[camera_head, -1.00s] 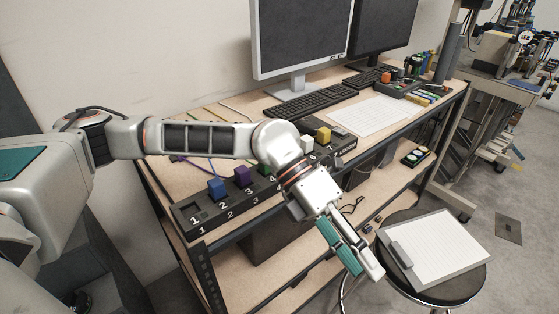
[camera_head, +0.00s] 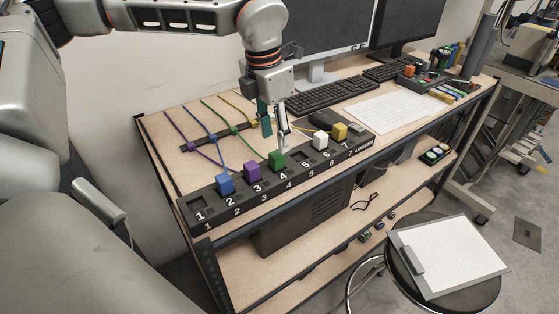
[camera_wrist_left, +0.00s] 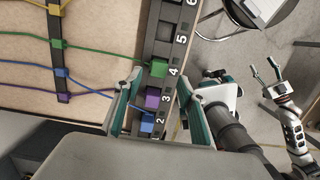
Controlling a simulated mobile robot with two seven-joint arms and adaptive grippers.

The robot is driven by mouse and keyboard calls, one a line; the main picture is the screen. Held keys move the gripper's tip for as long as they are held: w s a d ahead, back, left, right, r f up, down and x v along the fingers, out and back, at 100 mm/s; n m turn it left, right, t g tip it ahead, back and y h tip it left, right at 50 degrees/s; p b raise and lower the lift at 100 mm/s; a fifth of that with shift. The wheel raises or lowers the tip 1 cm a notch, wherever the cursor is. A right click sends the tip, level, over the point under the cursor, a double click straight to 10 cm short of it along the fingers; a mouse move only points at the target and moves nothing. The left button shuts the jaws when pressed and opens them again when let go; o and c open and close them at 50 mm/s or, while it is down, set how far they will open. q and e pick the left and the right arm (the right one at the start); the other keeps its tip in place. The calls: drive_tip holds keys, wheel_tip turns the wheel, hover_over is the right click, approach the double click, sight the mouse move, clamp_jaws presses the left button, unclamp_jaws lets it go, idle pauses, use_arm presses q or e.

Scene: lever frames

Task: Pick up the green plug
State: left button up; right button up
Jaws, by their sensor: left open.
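The green plug (camera_head: 277,159) sits upright in slot 4 of the black numbered strip (camera_head: 210,219) along the table's front edge. A green cable runs to it in the left wrist view, where the plug (camera_wrist_left: 158,68) shows between my fingertips. My left gripper (camera_head: 275,135) is open and points down, just above the green plug in the head view, apparently not touching it. Its two teal-padded fingers frame the plug's row in the left wrist view. My right gripper (camera_wrist_left: 266,74) shows there at the right, fingers spread and empty, over the floor.
A blue plug (camera_head: 224,184) and purple plug (camera_head: 252,172) stand left of the green one; white (camera_head: 320,140) and yellow (camera_head: 339,131) ones stand right. Slots 1 and 5 look empty. Cables cross the tabletop behind. A keyboard (camera_head: 315,95) and monitors stand farther back.

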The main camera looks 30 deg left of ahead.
sight(276, 154)
use_arm(q)
drive_tip(key=f, duration=0.6)
drive_tip(key=shift+w+f, duration=0.25)
drive_tip(key=shift+w, duration=0.1)
clamp_jaws()
